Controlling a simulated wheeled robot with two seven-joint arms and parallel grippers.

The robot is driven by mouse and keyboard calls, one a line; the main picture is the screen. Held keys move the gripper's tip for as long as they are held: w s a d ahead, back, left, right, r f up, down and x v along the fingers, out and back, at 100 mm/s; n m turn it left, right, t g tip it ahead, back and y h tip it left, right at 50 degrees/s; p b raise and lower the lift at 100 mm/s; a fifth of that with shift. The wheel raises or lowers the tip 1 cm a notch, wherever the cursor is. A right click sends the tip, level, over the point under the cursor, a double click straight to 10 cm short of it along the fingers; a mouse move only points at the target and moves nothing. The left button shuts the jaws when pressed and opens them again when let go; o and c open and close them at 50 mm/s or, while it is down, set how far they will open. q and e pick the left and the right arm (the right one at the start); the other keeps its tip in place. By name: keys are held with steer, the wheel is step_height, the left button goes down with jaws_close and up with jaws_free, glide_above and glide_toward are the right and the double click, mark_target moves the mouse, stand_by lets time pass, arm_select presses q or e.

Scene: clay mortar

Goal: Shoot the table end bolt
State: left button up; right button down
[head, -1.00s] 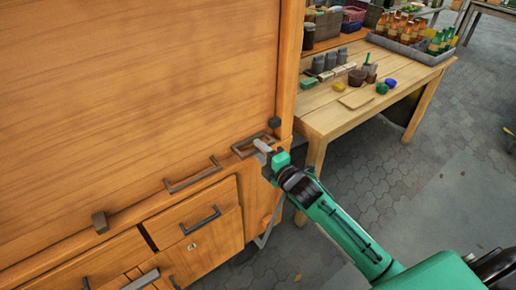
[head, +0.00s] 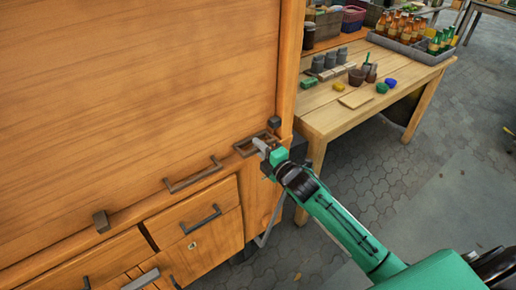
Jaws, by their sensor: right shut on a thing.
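The bolt is a dark metal fitting (head: 247,150) on the wooden cabinet's front ledge, at its right end near the side table. My right gripper (head: 262,146) is at the right end of this fitting, its pale fingers shut on a part of it that they largely hide. My green right arm reaches in from the lower right. How far the bolt is slid cannot be told. My left gripper is not in view.
A wooden cabinet panel (head: 140,90) fills the left, with a long handle (head: 194,175) and a slightly open drawer (head: 195,217) below. A side table (head: 330,114) with pots, blocks and a bottle crate (head: 405,45) stands right.

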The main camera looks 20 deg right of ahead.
mark_target(272, 140)
steer(key=d, duration=0.2)
steer(key=w+d, duration=0.1)
steer(key=d, duration=0.1)
steer(key=shift+w+d+p, duration=0.1)
steer(key=shift+d+p, duration=0.15)
steer(key=shift+p, duration=0.1)
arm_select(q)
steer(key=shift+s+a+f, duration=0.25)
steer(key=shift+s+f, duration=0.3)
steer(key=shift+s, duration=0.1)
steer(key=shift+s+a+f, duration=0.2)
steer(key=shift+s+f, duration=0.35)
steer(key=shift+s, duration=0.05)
arm_select(e)
steer(key=c, duration=1.4)
jaws_free()
steer(key=shift+d, duration=0.15)
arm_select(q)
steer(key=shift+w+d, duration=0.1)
arm_select(e)
steer(key=shift+o, duration=0.2)
